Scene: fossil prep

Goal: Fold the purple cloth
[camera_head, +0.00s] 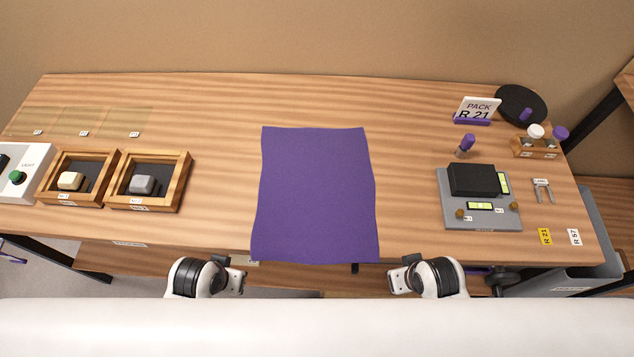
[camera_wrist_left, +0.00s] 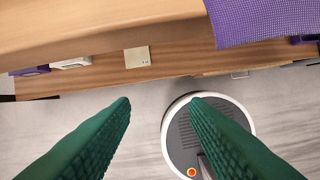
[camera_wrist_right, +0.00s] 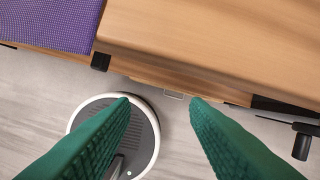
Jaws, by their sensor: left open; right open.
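The purple cloth (camera_head: 317,195) lies flat and spread out in the middle of the wooden table, its near edge at the table's front edge. Its near corners also show in the left wrist view (camera_wrist_left: 262,20) and the right wrist view (camera_wrist_right: 52,24). My left gripper (camera_wrist_left: 160,103) is open and empty, in front of the table edge, left of the cloth. My right gripper (camera_wrist_right: 160,103) is open and empty, in front of the table edge, right of the cloth. Neither touches the cloth. In the head view the fingers are hard to make out.
Two wooden trays (camera_head: 183,183) with light blocks stand left on the table (camera_head: 410,150). At right are a grey plate with a black block (camera_head: 472,180), a sign (camera_head: 477,109), a purple-capped vial (camera_head: 466,144) and a small rack (camera_head: 535,148). The table is clear on both sides of the cloth.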

